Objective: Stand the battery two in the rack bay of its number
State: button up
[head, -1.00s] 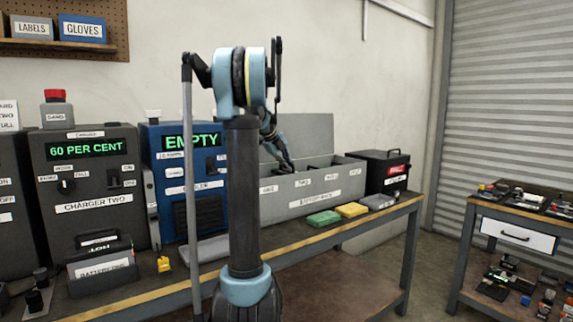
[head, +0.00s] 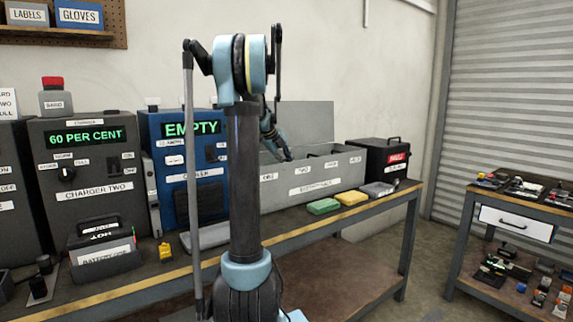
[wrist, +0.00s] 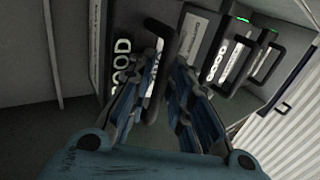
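The grey battery rack (head: 345,183) stands on the bench, with labelled bays, one reading TWO. My gripper (head: 288,157) reaches down into its left part, and the tips are hidden behind the front wall. In the wrist view, my gripper (wrist: 165,75) has its two fingers apart, with a black handle (wrist: 160,35) between them. The handle belongs to a battery labelled GOOD (wrist: 122,65), close to the left finger. Its number cannot be read, so I cannot tell if it is battery two. More batteries (wrist: 217,62) with handles stand to the right, one also labelled GOOD.
Charger two (head: 88,160) reads 60 PER CENT, with a battery (head: 104,252) in front. A blue unit (head: 185,150) reads EMPTY. Green (head: 322,206), yellow and grey blocks lie before the rack. A black box (head: 378,160) stands right of it. A cluttered cart (head: 515,215) is at right.

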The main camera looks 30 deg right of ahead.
jog(key=shift+r, duration=0.1)
dwell(0.3)
jog(key=v, duration=1.2)
